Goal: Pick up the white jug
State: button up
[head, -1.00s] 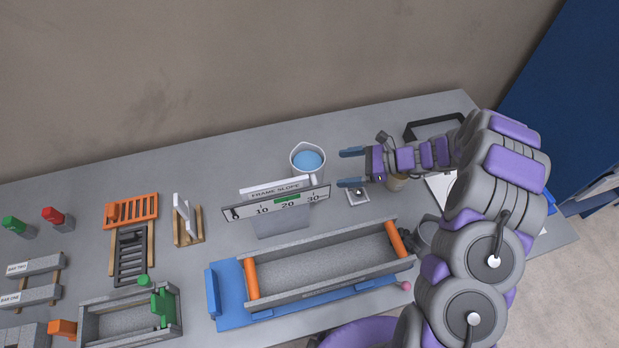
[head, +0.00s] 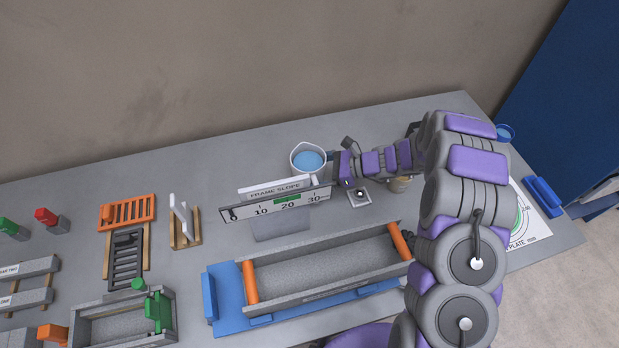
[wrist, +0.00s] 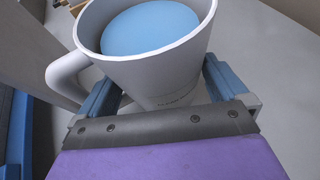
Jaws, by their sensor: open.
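The white jug (head: 296,161) holds blue liquid and stands upright at the back of the table, behind the frame slope gauge. In the wrist view the jug (wrist: 150,68) fills the upper middle, with its handle on the left. My gripper (wrist: 160,96) is open, with one blue finger on each side of the jug's lower body. I cannot tell whether the fingers touch it. In the head view my gripper (head: 325,172) reaches the jug from the right, its fingers largely hidden by the jug and gauge.
The frame slope gauge (head: 276,203) stands close in front of the jug. A grey trough with orange ends on a blue base (head: 228,291) lies nearer. A small square plate (head: 359,196) is under my wrist. Wooden racks (head: 185,232) stand left. The table behind the jug is clear.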

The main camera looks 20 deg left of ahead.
aim_at(319, 150)
jog(key=shift+c, duration=0.2)
jog(key=c, duration=0.9)
jog(key=shift+r, duration=0.1)
notch_tip(319, 150, up, 10)
jog(key=shift+f+p, duration=0.1)
jog(key=shift+p, duration=1.15)
